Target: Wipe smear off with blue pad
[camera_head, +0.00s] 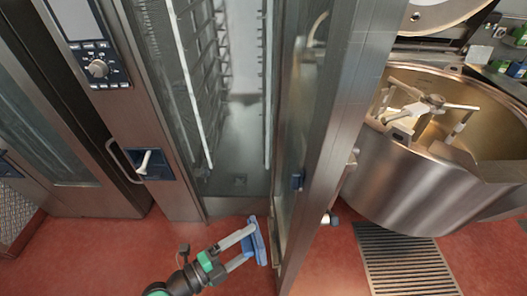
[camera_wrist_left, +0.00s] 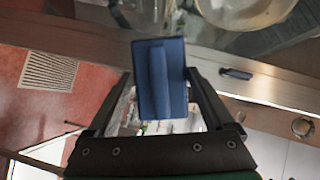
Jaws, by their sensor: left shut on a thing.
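My left gripper (camera_head: 250,243) reaches in from the bottom of the head view, shut on the blue pad (camera_head: 260,240). In the left wrist view the pad (camera_wrist_left: 158,95) sits between the two fingers, with a raised grip bar on its back. The pad is beside the lower part of the open oven door (camera_head: 340,120), on the side facing the oven. I cannot tell whether the pad touches the door. I cannot make out a clear smear in either view. My right gripper is in neither view.
The tall oven cavity (camera_head: 235,150) with side racks stands open behind the pad. A steel mixing kettle (camera_head: 430,190) stands right of the door, with a floor grate (camera_head: 405,262) before it. The red floor (camera_head: 105,250) at the lower left is clear.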

